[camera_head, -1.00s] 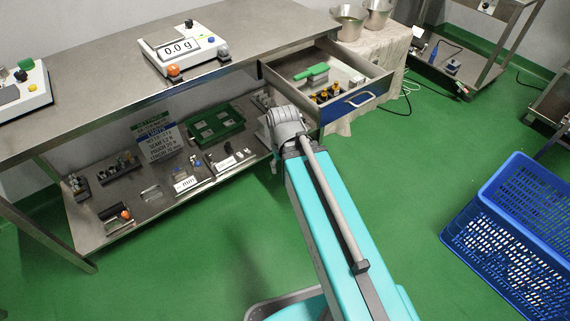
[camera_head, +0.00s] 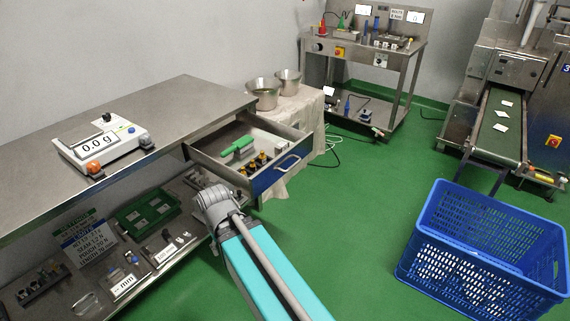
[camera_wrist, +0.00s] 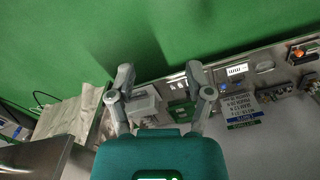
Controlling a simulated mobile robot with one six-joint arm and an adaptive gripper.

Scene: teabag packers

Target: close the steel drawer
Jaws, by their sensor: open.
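The steel drawer (camera_head: 222,167) stands pulled out from under the right end of the steel bench (camera_head: 150,120) in the head view. It has a bar handle (camera_head: 288,162) on its bluish front. A green-handled item (camera_head: 238,146) and several small orange-capped bottles (camera_head: 256,162) lie inside. My arm's end is just left of and in front of the drawer in the picture, and the gripper itself is hidden there. In the wrist view my gripper (camera_wrist: 160,84) is open, its two fingers apart with nothing between them. I cannot make out the drawer clearly in that view.
A scale (camera_head: 100,146) sits on the bench. The lower shelf holds a green tray (camera_head: 147,212) and a sign. A cloth-covered stand (camera_head: 300,130) with metal bowls is behind the drawer. A blue crate (camera_head: 480,245) is at the right. Green floor in front of the drawer is clear.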

